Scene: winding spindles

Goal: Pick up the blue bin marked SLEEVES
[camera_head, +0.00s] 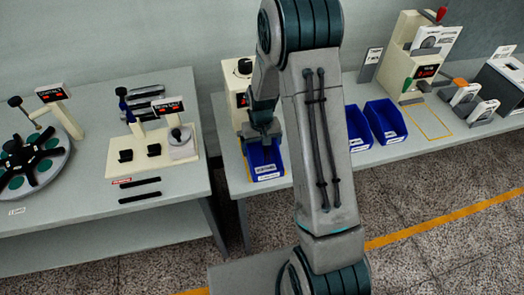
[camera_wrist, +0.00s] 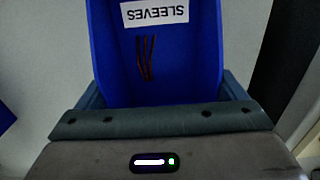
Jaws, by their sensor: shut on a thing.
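The blue bin marked SLEEVES (camera_wrist: 207,60) fills the upper middle of the wrist view. Its white label reads upside down there, and a few thin dark red strips lie inside. In the head view the blue bin (camera_head: 262,158) is at the front left of the right-hand table, its label facing front. My gripper (camera_head: 263,141) comes down on it from above and is shut on it, with a finger on either side of the bin in the wrist view. I cannot tell whether the bin touches the table.
Two more blue bins (camera_head: 385,121) stand right of my arm, which hides part of the table. A cream machine (camera_head: 239,75) stands close behind the held bin. A bare yellow-outlined patch (camera_head: 428,121) lies farther right. The left table (camera_head: 60,235) holds a winding station and a dial.

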